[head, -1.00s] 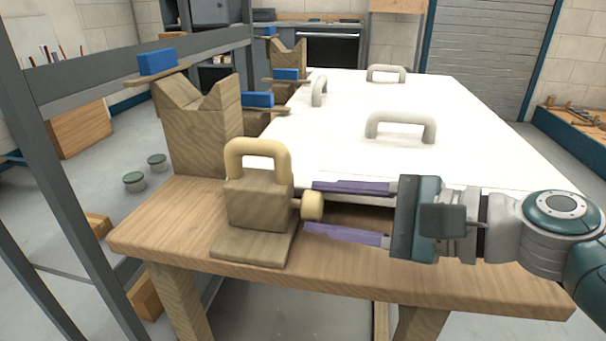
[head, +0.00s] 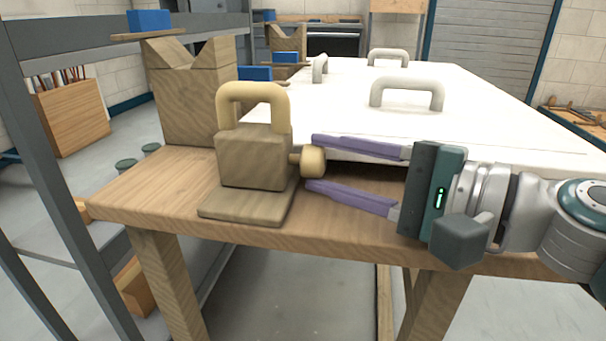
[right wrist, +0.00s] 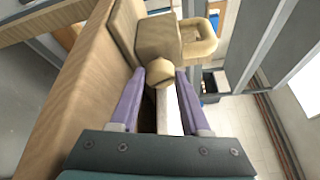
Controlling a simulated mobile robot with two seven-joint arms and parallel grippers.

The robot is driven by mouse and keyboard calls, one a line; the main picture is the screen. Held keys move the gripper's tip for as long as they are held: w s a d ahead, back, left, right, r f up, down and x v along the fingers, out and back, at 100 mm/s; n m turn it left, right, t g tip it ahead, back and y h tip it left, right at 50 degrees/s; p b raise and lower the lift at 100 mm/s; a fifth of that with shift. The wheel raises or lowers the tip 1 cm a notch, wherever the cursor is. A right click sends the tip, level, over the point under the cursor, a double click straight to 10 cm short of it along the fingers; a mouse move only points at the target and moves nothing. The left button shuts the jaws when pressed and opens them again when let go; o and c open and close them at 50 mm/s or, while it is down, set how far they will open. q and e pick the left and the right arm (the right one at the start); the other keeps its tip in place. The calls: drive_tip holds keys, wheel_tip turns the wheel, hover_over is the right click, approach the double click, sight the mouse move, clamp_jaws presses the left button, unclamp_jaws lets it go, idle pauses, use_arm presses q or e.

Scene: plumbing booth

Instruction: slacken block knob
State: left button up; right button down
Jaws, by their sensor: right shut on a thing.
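The wooden block (head: 252,160) stands upright on its flat base plate (head: 240,206) near the front left of the bench, with a pale loop handle (head: 252,92) on top. Its round pale knob (head: 315,160) sticks out on a short stem from the right side. My right gripper (head: 311,163) reaches in from the right, its purple fingers shut on the knob, one on each side. In the right wrist view the knob (right wrist: 160,73) sits between the two fingertips, with the block (right wrist: 160,38) behind it. My left gripper is not in view.
The wooden bench (head: 140,190) carries a white panel (head: 480,110) with several grey handles behind my right gripper. A V-notched wooden stand (head: 193,100) is behind the block. A grey metal frame (head: 50,150) stands close on the left.

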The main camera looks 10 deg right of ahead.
idle(0.3)
drive_tip(key=shift+c, duration=1.9)
unclamp_jaws()
